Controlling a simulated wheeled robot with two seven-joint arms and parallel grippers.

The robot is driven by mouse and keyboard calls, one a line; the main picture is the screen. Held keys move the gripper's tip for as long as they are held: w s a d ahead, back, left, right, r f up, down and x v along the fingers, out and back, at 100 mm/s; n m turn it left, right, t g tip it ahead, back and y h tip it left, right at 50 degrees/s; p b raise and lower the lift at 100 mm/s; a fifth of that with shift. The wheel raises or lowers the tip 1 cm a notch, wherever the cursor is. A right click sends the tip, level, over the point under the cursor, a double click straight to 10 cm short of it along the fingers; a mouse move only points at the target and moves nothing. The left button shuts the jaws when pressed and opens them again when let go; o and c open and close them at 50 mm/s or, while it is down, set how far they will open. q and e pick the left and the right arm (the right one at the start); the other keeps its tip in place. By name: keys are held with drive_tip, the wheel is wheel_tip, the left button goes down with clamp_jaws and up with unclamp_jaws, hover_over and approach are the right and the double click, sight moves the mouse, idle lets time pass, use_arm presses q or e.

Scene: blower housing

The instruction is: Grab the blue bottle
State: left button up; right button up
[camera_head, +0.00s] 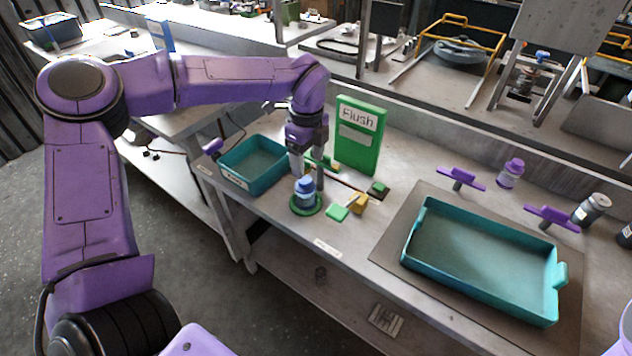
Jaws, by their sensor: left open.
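The blue bottle (305,193) stands upright on a round green base (304,209) near the front edge of the metal bench. Its cap and body look blue, with a paler band. My left gripper (306,180) reaches down over it from my purple left arm. Its fingers are apart and point down, one at each side of the bottle's top. I cannot tell whether either finger touches the bottle. My right gripper is not in view.
A green "Flush" board (358,136) stands behind the gripper. A small teal bin (231,180) is to the left. Small green and yellow blocks (358,203) lie right of the bottle. A large teal tray (420,272), a purple bottle (510,173) and a grey bottle (590,210) are further right.

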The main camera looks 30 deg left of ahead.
sight(305, 189)
use_arm(q)
drive_tip(key=shift+w+f, duration=0.1)
drive_tip(key=shift+f, duration=0.2)
drive_tip(key=f+p, duration=0.1)
drive_tip(key=f, duration=0.5)
drive_tip(key=f+p, duration=0.1)
drive_tip(key=f, duration=0.2)
drive_tip(key=shift+s+a+p, duration=0.35)
drive_tip(key=shift+a, duration=0.05)
drive_tip(key=shift+f, duration=0.4)
drive_tip(key=c, duration=0.9)
drive_tip(key=shift+r, duration=0.2)
